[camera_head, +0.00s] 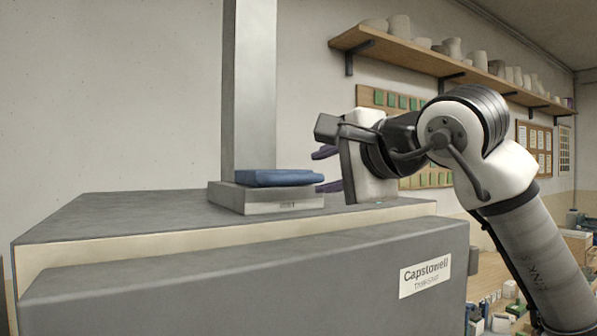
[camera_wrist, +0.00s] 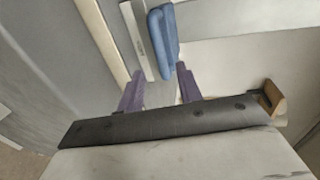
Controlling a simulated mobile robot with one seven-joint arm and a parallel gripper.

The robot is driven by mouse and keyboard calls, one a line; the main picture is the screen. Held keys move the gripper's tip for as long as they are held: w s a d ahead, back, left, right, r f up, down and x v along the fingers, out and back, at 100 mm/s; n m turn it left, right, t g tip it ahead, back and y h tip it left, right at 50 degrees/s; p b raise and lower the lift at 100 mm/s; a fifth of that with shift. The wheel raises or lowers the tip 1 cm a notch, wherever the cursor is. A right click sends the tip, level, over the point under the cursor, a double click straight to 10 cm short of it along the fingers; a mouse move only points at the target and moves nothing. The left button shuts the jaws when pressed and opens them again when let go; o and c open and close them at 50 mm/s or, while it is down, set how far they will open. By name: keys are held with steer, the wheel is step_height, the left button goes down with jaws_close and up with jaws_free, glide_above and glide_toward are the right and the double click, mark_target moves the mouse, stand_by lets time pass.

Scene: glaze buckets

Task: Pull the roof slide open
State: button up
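The roof slide is at the foot of a grey square duct on top of the grey kiln. It has a pale metal plate (camera_head: 280,207) and a padded blue handle (camera_head: 280,178). The blue handle also shows in the wrist view (camera_wrist: 163,42), top centre. My gripper (camera_head: 322,170) is at the handle's right end, with its two purple fingers apart. In the wrist view, my open gripper (camera_wrist: 159,73) has its fingertips close to the handle's near end, with nothing gripped. Whether a fingertip touches the handle, I cannot tell.
The duct (camera_head: 249,90) rises straight behind the slide. The kiln's flat top (camera_head: 120,215) is otherwise clear. A wooden wall shelf (camera_head: 430,62) with pots runs above and behind my arm. A cluttered lower surface (camera_head: 500,310) is at the right.

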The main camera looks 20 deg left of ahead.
mark_target(301, 178)
steer(key=p+x, duration=0.2)
steer(key=x, duration=0.6)
steer(key=shift+a, duration=0.1)
jaws_close()
